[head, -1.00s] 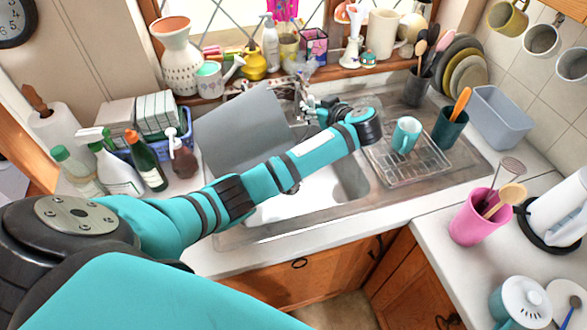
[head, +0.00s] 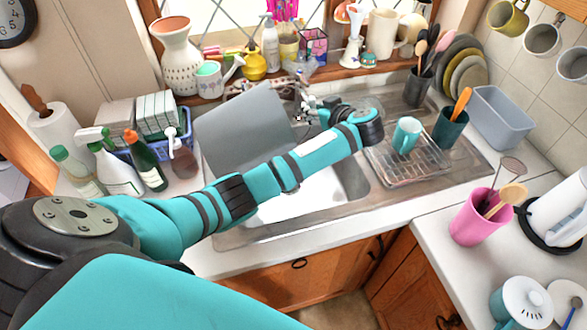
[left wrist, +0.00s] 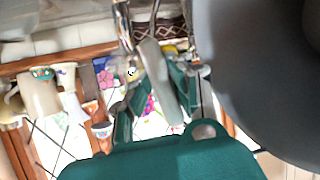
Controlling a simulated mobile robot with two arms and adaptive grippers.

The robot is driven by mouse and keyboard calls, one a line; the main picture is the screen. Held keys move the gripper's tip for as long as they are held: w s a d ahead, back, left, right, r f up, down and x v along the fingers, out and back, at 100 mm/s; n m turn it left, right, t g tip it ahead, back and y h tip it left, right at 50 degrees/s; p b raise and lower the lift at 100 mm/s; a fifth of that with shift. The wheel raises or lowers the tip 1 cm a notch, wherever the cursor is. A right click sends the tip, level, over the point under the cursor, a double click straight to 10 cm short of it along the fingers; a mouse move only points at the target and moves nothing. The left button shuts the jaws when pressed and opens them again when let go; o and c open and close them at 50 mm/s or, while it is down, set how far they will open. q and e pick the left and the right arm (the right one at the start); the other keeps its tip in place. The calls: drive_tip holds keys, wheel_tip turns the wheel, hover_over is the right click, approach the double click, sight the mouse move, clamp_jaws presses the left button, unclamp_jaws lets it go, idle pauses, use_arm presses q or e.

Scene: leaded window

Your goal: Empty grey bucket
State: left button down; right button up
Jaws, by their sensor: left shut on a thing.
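The grey bucket (head: 240,125) is tipped well over on its side above the left part of the sink (head: 300,207). In the head view its smooth outer wall faces me, and its opening and inside are hidden. My left gripper (head: 304,110) is at the bucket's right side, near the tap. In the left wrist view the bucket (left wrist: 265,80) fills the right side as a large dark grey curve. The gripper's green fingers (left wrist: 155,95) are closed around a grey handle-like piece (left wrist: 158,80). I cannot see whether anything is in the bucket. My right gripper is not in view.
A turquoise mug (head: 406,134) stands on the wire rack (head: 408,163) right of the basin. Bottles (head: 118,172) and a blue basket (head: 185,127) crowd the left counter.

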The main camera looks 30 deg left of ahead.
use_arm(q)
drive_tip(key=shift+s+f, duration=0.1)
idle(0.6)
drive_tip(key=shift+d+f, duration=0.1)
drive_tip(key=shift+d, duration=0.1)
idle(0.4)
drive_tip(key=shift+w+d+f, duration=0.1)
drive_tip(key=shift+w+f, duration=0.15)
drive_tip(key=shift+w, duration=0.2)
idle(0.3)
drive_tip(key=shift+w+f, duration=0.15)
idle(0.3)
